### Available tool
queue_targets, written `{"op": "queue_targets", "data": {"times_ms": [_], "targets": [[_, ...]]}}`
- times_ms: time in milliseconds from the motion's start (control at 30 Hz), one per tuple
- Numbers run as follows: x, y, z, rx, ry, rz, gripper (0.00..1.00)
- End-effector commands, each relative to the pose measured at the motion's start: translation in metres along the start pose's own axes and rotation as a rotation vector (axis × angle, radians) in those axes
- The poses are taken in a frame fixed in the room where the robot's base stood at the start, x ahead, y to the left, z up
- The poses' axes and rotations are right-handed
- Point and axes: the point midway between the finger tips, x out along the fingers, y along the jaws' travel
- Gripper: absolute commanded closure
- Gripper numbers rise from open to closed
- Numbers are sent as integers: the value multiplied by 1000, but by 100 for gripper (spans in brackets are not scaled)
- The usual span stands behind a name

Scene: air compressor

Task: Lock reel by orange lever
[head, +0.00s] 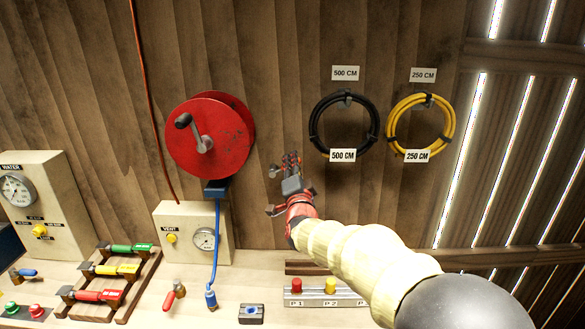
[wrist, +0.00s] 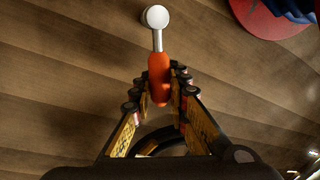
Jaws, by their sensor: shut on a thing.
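The red reel (head: 229,137) with its black crank handle (head: 183,120) hangs on the wooden wall; its edge also shows at the top right of the wrist view (wrist: 266,20). In the wrist view the orange lever (wrist: 158,70) has a metal rod ending in a white ball (wrist: 155,16). My gripper (head: 291,160) is right of the reel, close to the wall. The wrist view shows its fingers (wrist: 161,84) on both sides of the orange grip, shut on it. In the head view I cannot make out the lever, as my gripper covers that spot.
A black hose coil (head: 316,124) and a yellow hose coil (head: 391,124) hang right of my gripper. Below are the bench with a vent gauge box (head: 180,225), colored valve handles (head: 103,295) and a P1/P2 button block (head: 315,300). A blue hose (head: 217,245) runs down from the reel.

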Motion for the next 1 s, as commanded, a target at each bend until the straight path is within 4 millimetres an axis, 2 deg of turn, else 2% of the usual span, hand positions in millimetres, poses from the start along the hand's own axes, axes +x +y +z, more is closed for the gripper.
{"op": "queue_targets", "data": {"times_ms": [367,400,700,1000], "targets": [[-1,4,1,8,-1,6,100],[-1,4,1,8,-1,6,83],[0,2,1,7,0,4,66],[-1,1,0,6,0,2,65]]}}
